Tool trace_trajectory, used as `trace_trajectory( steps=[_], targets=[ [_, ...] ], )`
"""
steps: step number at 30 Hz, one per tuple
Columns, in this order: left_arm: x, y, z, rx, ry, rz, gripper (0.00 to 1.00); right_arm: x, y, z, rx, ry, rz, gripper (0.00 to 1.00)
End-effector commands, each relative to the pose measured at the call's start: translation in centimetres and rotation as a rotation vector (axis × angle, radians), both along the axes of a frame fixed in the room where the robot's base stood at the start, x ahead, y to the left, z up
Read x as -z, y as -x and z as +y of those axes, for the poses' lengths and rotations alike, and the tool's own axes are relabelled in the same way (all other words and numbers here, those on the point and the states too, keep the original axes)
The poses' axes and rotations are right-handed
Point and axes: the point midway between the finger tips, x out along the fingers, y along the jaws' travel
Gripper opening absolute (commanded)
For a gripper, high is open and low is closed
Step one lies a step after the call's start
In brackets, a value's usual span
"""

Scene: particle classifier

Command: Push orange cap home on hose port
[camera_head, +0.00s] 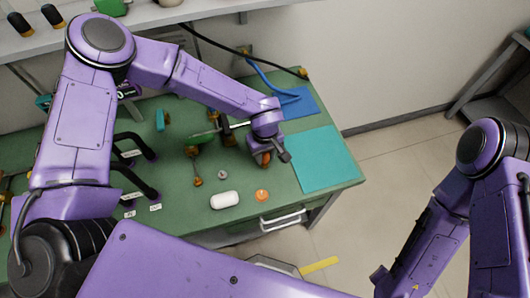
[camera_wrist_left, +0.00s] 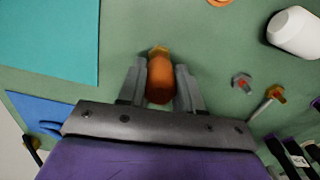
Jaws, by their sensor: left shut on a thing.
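My left gripper (camera_head: 265,152) is low over the right part of the green bench. In the left wrist view its two grey fingers (camera_wrist_left: 160,68) are closed on the sides of an orange cylindrical piece, which looks like the orange cap (camera_wrist_left: 161,82). A brass-coloured end (camera_wrist_left: 158,50) shows just beyond the cap, in line with it. I cannot tell whether this brass end is the hose port, or how far the cap sits on it. In the head view the gripper hides most of the cap. My right arm is at the right edge; its gripper is not visible.
A teal mat (camera_head: 322,160) and a blue tray (camera_head: 298,103) lie right of and behind the gripper. A white rounded object (camera_head: 224,200), an orange disc (camera_head: 262,196) and a small grey knob (camera_head: 222,174) lie in front. Black handles (camera_head: 136,185) stand to the left.

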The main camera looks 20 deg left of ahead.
Motion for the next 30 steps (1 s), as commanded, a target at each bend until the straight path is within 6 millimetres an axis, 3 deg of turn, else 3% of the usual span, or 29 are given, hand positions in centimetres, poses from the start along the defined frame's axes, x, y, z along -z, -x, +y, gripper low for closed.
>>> trace_trajectory(
  steps=[30],
  targets=[
    [2.7,0.1,0.0,0.000,-0.001,0.002,0.05,1.1,0.0,0.0,0.000,0.000,0.000,0.00]
  ],
)
